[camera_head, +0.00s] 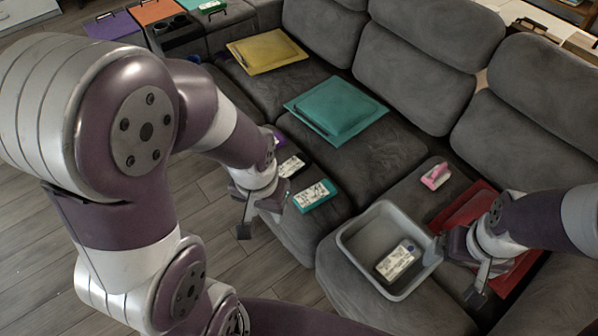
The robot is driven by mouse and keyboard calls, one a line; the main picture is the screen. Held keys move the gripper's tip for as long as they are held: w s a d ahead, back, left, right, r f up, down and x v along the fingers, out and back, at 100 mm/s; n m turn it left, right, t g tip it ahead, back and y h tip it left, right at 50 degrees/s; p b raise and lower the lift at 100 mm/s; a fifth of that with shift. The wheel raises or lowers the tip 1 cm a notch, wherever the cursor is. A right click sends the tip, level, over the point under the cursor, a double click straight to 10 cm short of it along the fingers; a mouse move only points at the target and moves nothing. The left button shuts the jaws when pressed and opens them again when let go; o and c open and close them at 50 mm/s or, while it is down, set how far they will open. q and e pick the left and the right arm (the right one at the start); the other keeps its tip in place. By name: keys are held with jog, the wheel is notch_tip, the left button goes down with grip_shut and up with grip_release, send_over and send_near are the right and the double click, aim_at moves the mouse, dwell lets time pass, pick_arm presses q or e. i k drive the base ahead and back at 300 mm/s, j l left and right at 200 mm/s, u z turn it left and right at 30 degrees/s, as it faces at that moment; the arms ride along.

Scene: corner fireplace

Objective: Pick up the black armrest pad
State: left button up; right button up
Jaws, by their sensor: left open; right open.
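A small black piece with a white label (292,165) lies on the sofa seat, beside a similar teal piece (314,195). Another dark piece with a white label (396,262) lies inside the grey bin (347,254). I cannot tell which, if either, is the black armrest pad. My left gripper (262,214) is open and empty at the seat's front edge, left of the teal piece. My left arm hides part of the seat behind it. My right gripper (457,273) is open, by the right rim of the bin; whether it touches the rim is unclear.
Yellow (266,51) and teal (335,107) cushions lie on the grey sofa. A pink piece (436,176) and a red cushion (464,206) are at the right. Purple (111,27) and orange (157,11) panels lie at the far left. Wood floor is clear in front.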

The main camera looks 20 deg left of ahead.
aim_at(297, 164)
jog(key=i+j+z, duration=0.25)
jog(key=j, duration=0.3)
jog(key=i+j+z, duration=0.2)
jog(key=j, duration=0.4)
jog(key=i+j+z, duration=0.25)
jog(key=j, duration=0.35)
jog(key=j+z, duration=0.2)
jog(key=j, duration=0.45)
jog(key=j+z, duration=0.25)
jog(key=j, duration=0.4)
